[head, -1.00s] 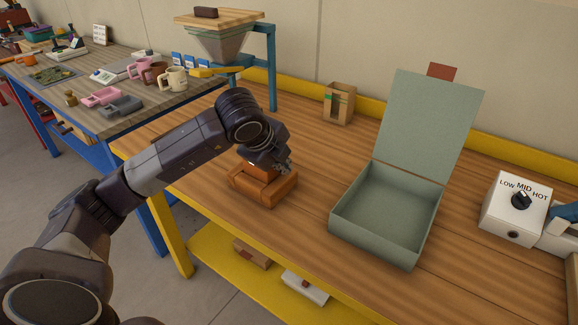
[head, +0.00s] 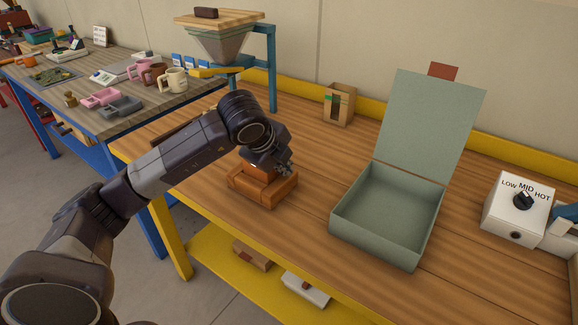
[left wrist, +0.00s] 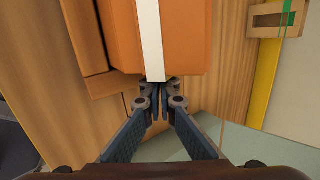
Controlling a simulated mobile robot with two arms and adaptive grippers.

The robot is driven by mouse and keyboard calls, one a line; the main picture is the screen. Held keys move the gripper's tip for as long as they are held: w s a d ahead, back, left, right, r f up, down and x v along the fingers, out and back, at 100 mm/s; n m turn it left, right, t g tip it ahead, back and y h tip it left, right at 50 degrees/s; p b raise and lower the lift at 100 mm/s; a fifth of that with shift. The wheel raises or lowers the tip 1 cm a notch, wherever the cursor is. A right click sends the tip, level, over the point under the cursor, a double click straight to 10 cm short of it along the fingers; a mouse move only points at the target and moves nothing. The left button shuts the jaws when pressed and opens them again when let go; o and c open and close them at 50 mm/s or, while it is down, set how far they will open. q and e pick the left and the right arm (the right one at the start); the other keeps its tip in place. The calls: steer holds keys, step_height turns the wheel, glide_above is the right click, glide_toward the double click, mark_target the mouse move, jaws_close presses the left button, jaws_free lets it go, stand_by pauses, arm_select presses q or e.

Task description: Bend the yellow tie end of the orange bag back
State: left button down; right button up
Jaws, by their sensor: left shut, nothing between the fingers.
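The orange bag (head: 250,172) sits in a low brown-orange holder (head: 270,197) on the wooden bench, partly hidden by my left arm. In the left wrist view the bag (left wrist: 190,40) is a block-like orange shape with a pale strip (left wrist: 150,38) running down its face to the bottom edge. I cannot make out a distinct yellow tie end. My left gripper (head: 287,172) is at the bag's right side. In the left wrist view its fingers (left wrist: 160,104) are shut and empty, close to the strip's lower end; contact is unclear. My right gripper is not in view.
An open grey-green box (head: 395,205) with its lid raised stands right of the bag. A cardboard carton (head: 340,104) is behind, and a white heat dial box (head: 517,210) stands far right. Bare bench lies between bag and box.

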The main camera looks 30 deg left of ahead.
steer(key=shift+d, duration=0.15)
arm_select(q)
steer(key=shift+p+v, duration=0.65)
steer(key=shift+v, duration=1.25)
steer(key=shift+s+d+r, duration=0.1)
steer(key=shift+s+r, duration=0.25)
steer(key=shift+r, duration=0.2)
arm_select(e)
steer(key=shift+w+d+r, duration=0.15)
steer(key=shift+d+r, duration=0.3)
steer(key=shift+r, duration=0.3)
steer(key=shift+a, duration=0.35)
arm_select(q)
steer(key=shift+f, duration=0.1)
